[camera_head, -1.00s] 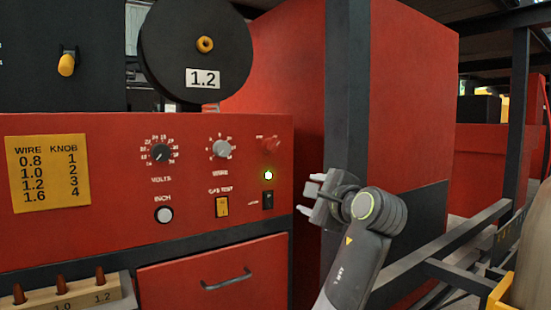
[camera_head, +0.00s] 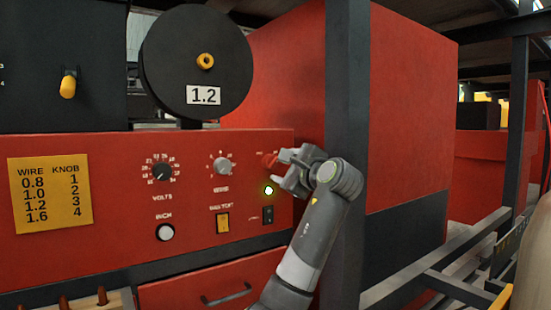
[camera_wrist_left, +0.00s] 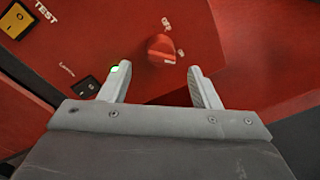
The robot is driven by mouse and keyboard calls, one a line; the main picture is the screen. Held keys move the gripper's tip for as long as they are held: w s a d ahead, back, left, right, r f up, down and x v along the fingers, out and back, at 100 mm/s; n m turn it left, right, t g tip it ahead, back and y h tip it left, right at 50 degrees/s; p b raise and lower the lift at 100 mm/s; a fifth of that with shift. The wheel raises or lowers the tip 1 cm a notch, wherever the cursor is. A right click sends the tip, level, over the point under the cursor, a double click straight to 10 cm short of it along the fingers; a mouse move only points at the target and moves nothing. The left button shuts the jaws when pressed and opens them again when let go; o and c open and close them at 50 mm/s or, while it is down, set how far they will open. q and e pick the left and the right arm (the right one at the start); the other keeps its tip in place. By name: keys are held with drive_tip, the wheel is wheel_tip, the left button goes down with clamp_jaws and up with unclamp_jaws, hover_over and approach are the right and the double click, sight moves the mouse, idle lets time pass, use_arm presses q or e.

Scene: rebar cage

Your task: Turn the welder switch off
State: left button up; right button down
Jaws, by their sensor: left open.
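The red welder panel (camera_head: 110,235) fills the left of the head view. A red rotary switch knob (camera_head: 268,159) sits at its upper right, partly behind my gripper. A green lamp (camera_head: 268,190) below it is lit. My left gripper (camera_head: 282,166) is open and empty in front of the knob. In the left wrist view the red knob (camera_wrist_left: 161,48) lies ahead of and between the open fingertips (camera_wrist_left: 158,69), which appear not to touch it. My right gripper is not in view.
Below the lamp is a black rocker switch (camera_head: 268,214); a yellow switch (camera_head: 223,222) is left of it. A volts dial (camera_head: 162,172) and a grey knob (camera_head: 222,165) are further left. A dark post (camera_head: 346,130) stands close right of my gripper.

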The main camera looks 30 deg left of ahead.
sight(275, 164)
use_arm(q)
drive_tip(key=p+x, duration=0.1)
drive_tip(key=x, duration=0.4)
drive_tip(key=shift+w+a, duration=0.15)
drive_tip(key=c, duration=1)
drive_tip(key=shift+o, duration=0.2)
drive_tip(key=shift+f, duration=0.1)
